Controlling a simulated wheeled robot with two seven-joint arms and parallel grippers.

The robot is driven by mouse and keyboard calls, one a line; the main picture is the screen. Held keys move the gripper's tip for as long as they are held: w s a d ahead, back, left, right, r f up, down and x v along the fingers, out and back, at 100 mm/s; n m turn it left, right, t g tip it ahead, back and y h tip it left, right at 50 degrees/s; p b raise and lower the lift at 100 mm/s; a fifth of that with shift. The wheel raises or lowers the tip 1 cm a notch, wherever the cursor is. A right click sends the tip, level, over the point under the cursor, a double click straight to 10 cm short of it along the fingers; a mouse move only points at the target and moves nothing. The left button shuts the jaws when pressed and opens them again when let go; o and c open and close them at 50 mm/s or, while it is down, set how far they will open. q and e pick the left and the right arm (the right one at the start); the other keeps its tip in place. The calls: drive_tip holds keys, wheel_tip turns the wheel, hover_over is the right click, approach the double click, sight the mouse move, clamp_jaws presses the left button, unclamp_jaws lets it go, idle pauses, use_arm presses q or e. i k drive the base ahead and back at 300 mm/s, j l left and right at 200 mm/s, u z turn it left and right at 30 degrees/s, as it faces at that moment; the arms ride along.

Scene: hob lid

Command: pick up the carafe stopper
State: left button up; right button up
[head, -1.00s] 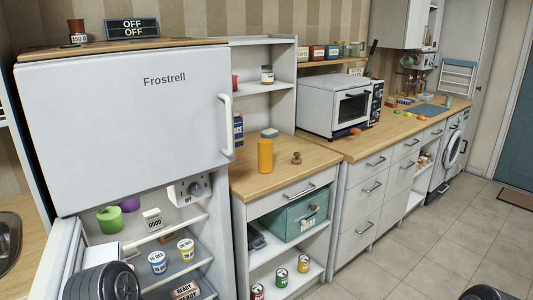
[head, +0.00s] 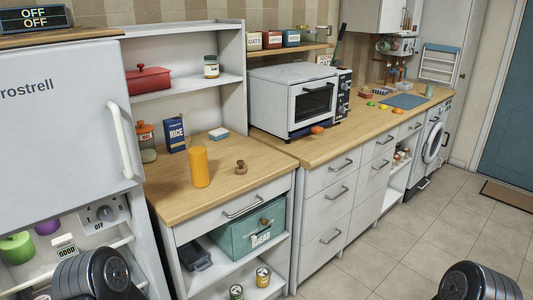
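A small brown knob-shaped piece (head: 241,168), which looks like the carafe stopper, stands on the wooden counter between the fridge and the oven. An orange cylinder (head: 199,168) stands just to its left, apart from it; I cannot tell whether it is the carafe. Neither of my grippers shows. Only dark rounded parts of my own arms show at the bottom left and bottom right, well short of the counter.
A blue rice box (head: 175,134), a lidded jar (head: 146,138) and a pale blue block (head: 218,133) stand behind on the wooden counter (head: 225,190). A white oven (head: 300,98) stands to the right. The floor (head: 400,235) in front is clear.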

sight(241, 169)
drive_tip(key=i+l, duration=1.85)
drive_tip(key=i+l+u, duration=0.2)
drive_tip(key=u, duration=2.25)
drive_tip(key=k+j, duration=0.05)
drive_tip(key=j, duration=0.05)
